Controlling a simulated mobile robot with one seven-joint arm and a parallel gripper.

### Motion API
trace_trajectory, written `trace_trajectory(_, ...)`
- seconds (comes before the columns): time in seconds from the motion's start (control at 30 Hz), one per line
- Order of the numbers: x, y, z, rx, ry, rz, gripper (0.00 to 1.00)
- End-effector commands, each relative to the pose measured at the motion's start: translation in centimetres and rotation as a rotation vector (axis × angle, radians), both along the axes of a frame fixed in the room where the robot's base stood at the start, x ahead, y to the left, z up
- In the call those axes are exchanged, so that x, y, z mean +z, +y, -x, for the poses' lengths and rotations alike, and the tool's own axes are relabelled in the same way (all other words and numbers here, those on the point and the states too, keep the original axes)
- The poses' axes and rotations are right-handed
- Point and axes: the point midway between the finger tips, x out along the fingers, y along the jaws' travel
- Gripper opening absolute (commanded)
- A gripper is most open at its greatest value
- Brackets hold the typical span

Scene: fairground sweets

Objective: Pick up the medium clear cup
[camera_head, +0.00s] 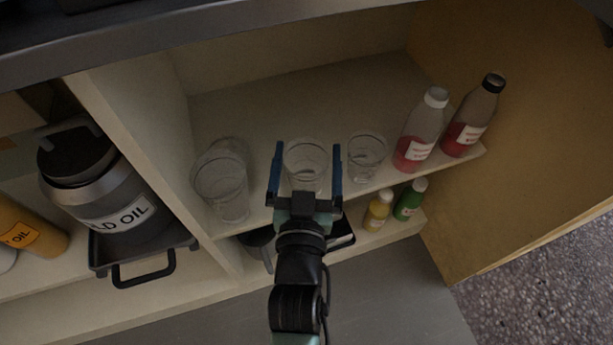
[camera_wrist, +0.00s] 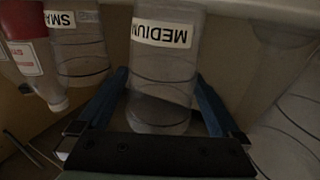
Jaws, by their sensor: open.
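The medium clear cup (camera_head: 306,158) stands on the upper shelf of the open cabinet, in the middle of the row of cups. In the wrist view its label (camera_wrist: 162,32) reads MEDIUM, upside down, and its clear body (camera_wrist: 160,75) lies between my fingers. My gripper (camera_head: 306,170) is open, with one blue finger on each side of the cup. It also shows in the wrist view (camera_wrist: 165,100). I see a gap on each side there; whether a finger touches the cup I cannot tell.
A small clear cup (camera_head: 366,153) stands close to the right. Larger clear cups (camera_head: 222,190) stand to the left. Two red-labelled bottles (camera_head: 418,130) stand farther right. The shelf behind is clear. Below are small yellow (camera_head: 378,211) and green (camera_head: 410,200) bottles; an oil container (camera_head: 105,190) is left.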

Motion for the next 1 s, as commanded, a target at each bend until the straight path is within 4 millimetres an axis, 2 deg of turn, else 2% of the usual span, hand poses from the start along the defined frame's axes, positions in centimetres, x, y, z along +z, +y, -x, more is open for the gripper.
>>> trace_trajectory(0.17,0.0,0.0,-1.5,0.001,-0.001,-0.001,1.0)
trace_trajectory(0.43,0.1,-0.1,-1.7,0.001,0.001,-0.001,1.0)
trace_trajectory(0.8,0.1,-0.1,-1.7,0.001,0.001,-0.001,0.33)
trace_trajectory(1.0,0.1,-0.1,-1.7,0.001,0.001,0.0,0.32)
